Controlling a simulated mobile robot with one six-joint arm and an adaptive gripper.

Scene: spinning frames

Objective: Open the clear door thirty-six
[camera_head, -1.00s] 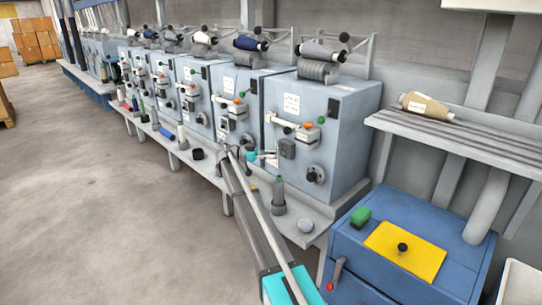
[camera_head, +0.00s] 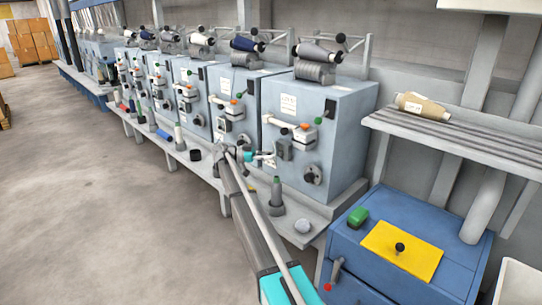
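A row of grey spinning units runs from the right middle to the far left. The nearest unit (camera_head: 345,120) carries a white label, a white lever, an orange button and a dark round knob. No clear door and no number thirty-six can be made out. My arm reaches from the bottom centre up to the front of the nearer units. My gripper (camera_head: 262,157) is beside the lower front of the nearest unit; its fingers are too small to tell open from shut.
A ledge below the units holds a grey bobbin tube (camera_head: 276,194), a dark cup (camera_head: 195,155) and several tubes. A blue cabinet (camera_head: 345,235) with a yellow plate (camera_head: 402,252) stands at the lower right, below a slatted shelf (camera_head: 455,140). The floor (camera_head: 90,220) at left is clear.

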